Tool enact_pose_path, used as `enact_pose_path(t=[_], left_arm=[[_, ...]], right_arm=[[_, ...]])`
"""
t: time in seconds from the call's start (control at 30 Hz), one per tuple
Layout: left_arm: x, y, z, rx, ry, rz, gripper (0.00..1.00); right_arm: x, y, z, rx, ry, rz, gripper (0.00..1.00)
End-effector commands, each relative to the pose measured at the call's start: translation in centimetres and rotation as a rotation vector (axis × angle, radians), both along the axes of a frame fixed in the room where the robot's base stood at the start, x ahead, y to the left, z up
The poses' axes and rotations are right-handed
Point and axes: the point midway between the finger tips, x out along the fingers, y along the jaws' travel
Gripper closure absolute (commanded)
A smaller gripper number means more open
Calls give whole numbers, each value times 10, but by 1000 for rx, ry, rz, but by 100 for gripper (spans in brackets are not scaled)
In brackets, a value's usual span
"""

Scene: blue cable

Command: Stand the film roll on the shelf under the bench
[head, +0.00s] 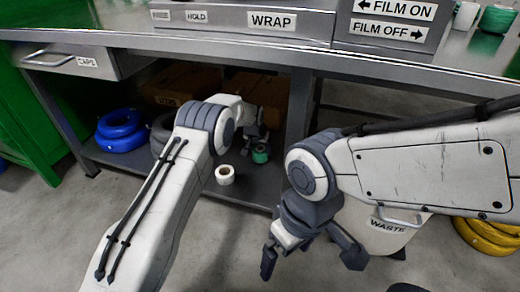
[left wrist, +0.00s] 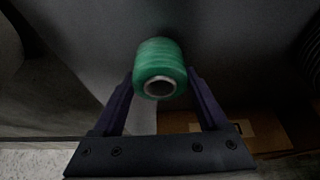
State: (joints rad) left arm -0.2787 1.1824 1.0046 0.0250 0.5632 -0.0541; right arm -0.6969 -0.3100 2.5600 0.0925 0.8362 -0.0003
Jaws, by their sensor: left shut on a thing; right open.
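The film roll is green with a pale core; in the head view the green roll (head: 260,153) shows under the bench, above or on the grey shelf (head: 250,190). My left gripper (head: 256,138) reaches in under the bench and is shut on it. In the left wrist view the roll (left wrist: 160,68) sits between the two fingers, its open end facing the camera. I cannot tell whether it touches the shelf. My right gripper (head: 315,258) is open and empty, in front of the bench at the lower right.
A white roll (head: 224,174) stands on the shelf near its front edge, left of the green roll. Blue coils (head: 120,130) and cardboard boxes (head: 180,85) are also on the shelf. A bench leg (head: 299,105) is close on the right. A white waste bin (head: 385,235) stands beyond my right gripper.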

Motion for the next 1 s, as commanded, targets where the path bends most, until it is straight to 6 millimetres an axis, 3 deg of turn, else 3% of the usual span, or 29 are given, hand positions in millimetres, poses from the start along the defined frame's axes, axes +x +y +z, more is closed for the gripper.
enact_pose_path(t=[0.4,0.43,0.47,0.5,0.77,1.0], left_arm=[[0,0,-9,0,-1,0,91],[0,0,-8,0,-1,0,16],[0,0,-8,0,-1,0,5],[0,0,-8,0,-1,0,0],[0,0,-6,0,1,0,0],[-4,-1,23,-1,-1,-4,0]], right_arm=[[0,0,-3,0,0,0,0],[0,0,-3,0,0,0,0],[0,0,-3,0,0,0,0],[0,0,-3,0,0,0,0],[0,0,0,0,0,0,0],[0,0,28,0,0,0,0]])
